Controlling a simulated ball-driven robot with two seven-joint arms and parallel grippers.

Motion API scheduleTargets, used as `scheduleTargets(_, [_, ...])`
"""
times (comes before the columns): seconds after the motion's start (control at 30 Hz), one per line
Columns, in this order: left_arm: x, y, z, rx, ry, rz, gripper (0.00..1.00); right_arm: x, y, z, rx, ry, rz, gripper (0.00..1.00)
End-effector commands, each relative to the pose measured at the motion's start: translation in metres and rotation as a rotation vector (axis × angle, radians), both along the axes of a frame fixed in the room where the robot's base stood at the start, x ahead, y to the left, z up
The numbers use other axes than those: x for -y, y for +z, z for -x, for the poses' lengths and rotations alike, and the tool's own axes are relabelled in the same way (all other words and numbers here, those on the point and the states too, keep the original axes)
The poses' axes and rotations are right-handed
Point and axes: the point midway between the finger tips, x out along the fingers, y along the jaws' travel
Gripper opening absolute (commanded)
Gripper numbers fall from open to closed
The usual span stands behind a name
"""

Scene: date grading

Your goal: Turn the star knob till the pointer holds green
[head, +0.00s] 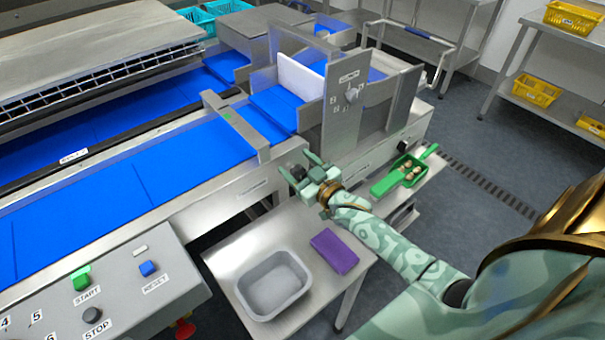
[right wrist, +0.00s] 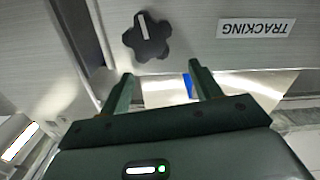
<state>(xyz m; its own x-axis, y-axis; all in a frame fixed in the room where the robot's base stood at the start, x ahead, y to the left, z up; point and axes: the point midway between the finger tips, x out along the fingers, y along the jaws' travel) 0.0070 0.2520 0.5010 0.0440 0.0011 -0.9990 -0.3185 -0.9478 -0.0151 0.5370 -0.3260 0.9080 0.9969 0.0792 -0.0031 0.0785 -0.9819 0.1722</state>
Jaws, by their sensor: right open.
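The black star knob (right wrist: 147,50) with a white stripe sits on a metal face in the right wrist view, beside an upside-down TRACKING label (right wrist: 256,28). My right gripper (right wrist: 163,78) is open and empty. Its fingertips are apart from the knob, which shows above and between them in that view, nearer the left finger. In the head view my right gripper (head: 305,170) is at the conveyor's side frame, and I cannot make out this knob there. My left gripper is not in view.
A steel side table (head: 235,262) holds a grey tub (head: 300,262) and a purple cloth-like block (head: 335,250). A green scoop (head: 382,186) with dates lies to the right. The control box (head: 170,285) stands front left. Blue belts (head: 100,210) run behind.

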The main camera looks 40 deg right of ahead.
Motion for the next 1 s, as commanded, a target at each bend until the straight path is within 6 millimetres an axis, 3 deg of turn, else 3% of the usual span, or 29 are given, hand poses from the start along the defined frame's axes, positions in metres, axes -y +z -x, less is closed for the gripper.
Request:
scheduleTargets(0.03, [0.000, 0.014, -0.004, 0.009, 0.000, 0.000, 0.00, -0.005, 0.021, 0.009, 0.006, 0.001, -0.002, 0.63])
scheduleTargets(0.17, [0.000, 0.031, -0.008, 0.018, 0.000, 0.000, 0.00, -0.018, 0.051, 0.030, 0.006, 0.000, -0.003, 0.63])
scheduleTargets(0.3, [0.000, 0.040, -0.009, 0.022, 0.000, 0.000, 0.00, -0.037, 0.062, 0.062, 0.001, -0.001, -0.004, 0.63])
scheduleTargets(0.5, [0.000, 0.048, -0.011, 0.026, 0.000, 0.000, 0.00, -0.056, 0.077, 0.093, 0.001, -0.001, -0.002, 0.63])
scheduleTargets(0.7, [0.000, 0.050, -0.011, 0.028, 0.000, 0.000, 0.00, -0.064, 0.082, 0.105, 0.002, -0.001, -0.001, 0.63])
scheduleTargets(1.0, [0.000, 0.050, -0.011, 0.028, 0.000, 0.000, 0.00, -0.064, 0.082, 0.106, 0.001, -0.001, 0.000, 0.63])
